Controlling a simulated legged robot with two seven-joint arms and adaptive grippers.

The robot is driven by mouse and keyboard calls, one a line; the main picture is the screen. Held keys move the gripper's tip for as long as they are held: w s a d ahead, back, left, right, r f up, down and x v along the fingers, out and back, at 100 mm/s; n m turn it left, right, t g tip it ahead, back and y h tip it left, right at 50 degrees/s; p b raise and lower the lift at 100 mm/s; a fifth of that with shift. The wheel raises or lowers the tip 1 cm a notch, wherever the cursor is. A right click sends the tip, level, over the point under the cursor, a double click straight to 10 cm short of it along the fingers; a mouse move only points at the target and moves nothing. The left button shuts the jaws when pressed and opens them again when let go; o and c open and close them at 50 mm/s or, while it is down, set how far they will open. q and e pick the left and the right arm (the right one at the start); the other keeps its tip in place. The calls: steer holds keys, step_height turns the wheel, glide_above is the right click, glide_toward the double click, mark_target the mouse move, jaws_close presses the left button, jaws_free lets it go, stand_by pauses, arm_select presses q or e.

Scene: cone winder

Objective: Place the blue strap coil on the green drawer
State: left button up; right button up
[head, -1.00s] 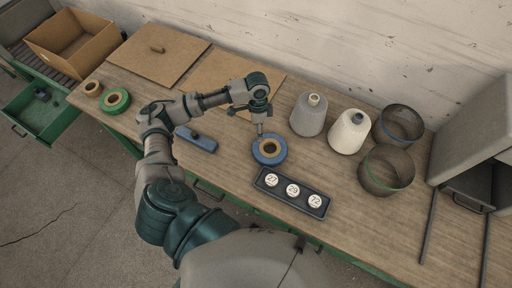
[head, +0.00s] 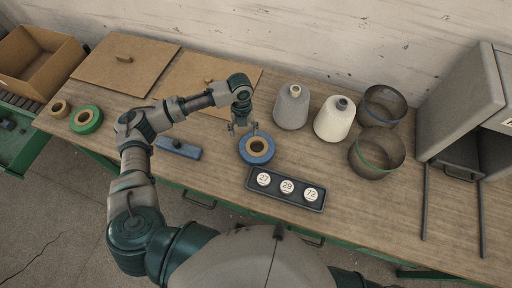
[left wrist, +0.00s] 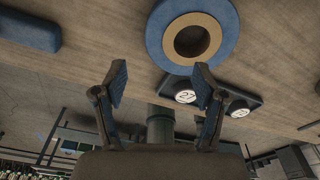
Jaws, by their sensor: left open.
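The blue strap coil (head: 257,161) lies flat on the wooden table, a blue ring around a tan core. It also shows at the top of the left wrist view (left wrist: 154,42). My left gripper (head: 240,130) is open and empty, just behind and to the left of the coil. In the left wrist view its two fingers (left wrist: 160,84) stand apart, with the coil beyond them. The green drawer (head: 18,148) shows at the left edge, below the table top, and is cut off by the frame. My right gripper is out of view.
A green tape coil (head: 96,121) and a small tan coil (head: 60,108) lie near the table's left end. A blue block (head: 179,148) lies left of the strap coil. A dark tray with numbered discs (head: 262,190) is in front. Yarn cones (head: 292,107) and mesh rings stand right.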

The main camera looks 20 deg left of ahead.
mark_target(245, 146)
arm_select(q)
steer(key=f, duration=0.5)
steer(key=shift+s+f, duration=0.1)
steer(key=shift+s, duration=0.2)
steer(key=shift+s+d+f+p, duration=0.1)
steer(key=shift+f+p, duration=0.05)
steer(key=shift+f, duration=0.75)
steer(key=shift+s+d+f+p, duration=0.1)
steer(key=shift+s+f+p, duration=0.05)
steer(key=shift+f, duration=0.7)
steer(key=shift+s+d+f+p, duration=0.1)
steer(key=shift+f+p, duration=0.05)
steer(key=shift+f, duration=0.75)
jaws_close()
